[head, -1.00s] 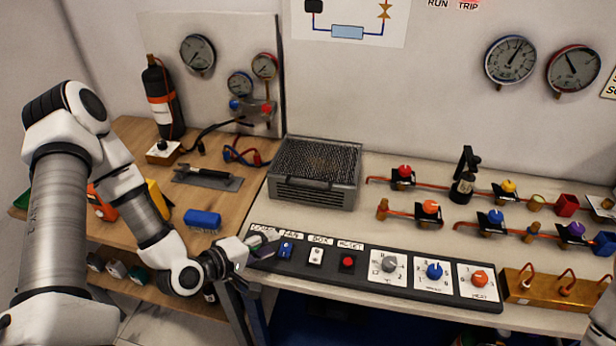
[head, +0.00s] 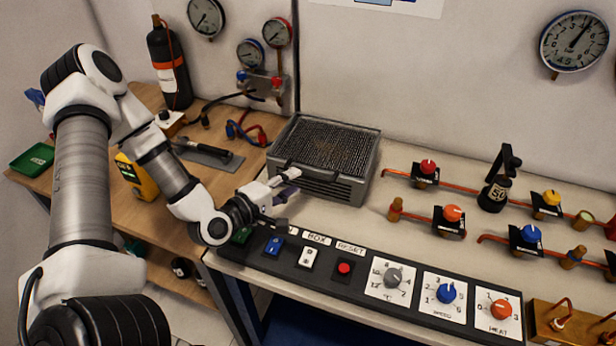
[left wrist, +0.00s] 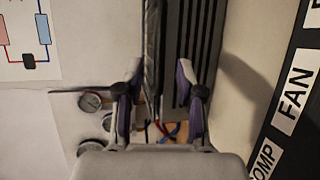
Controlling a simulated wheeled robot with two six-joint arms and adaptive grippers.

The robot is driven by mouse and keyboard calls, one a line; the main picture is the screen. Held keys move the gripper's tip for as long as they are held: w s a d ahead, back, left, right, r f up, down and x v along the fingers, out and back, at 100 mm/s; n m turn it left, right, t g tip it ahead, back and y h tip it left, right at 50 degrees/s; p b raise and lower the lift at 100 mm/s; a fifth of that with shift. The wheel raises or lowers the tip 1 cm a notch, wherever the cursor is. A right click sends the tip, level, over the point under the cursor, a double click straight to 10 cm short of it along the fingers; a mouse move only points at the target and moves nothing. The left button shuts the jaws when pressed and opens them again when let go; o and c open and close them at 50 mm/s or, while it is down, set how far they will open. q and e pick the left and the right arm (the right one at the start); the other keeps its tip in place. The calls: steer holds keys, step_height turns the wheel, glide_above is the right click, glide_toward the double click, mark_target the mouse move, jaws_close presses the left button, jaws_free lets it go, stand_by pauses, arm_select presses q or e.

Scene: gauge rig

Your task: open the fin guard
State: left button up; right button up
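The fin guard looks like the dark mesh cover (head: 330,140) on top of the grey box (head: 362,185), whose front has slats. It lies flat and shut. A dark bar (head: 325,176) runs along the upper front. My left gripper (head: 287,182) is at the box's front left corner, its fingers pointing at the bar's left part. In the left wrist view, the two fingers (left wrist: 160,100) are apart, with the dark bar (left wrist: 153,45) and slats (left wrist: 190,45) beyond and between them. I cannot tell whether they touch the bar. My right gripper is out of view.
A control panel (head: 330,287) with switches and knobs lies in front of the box, below my left gripper. Valves on copper pipes (head: 455,185) stand to the right. A brush-like tool (head: 205,152) and cables lie left.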

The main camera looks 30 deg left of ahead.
mark_target(304, 176)
arm_select(q)
steer(key=x, duration=0.5)
steer(key=shift+w+d, duration=0.1)
steer(key=shift+w, duration=0.05)
jaws_close()
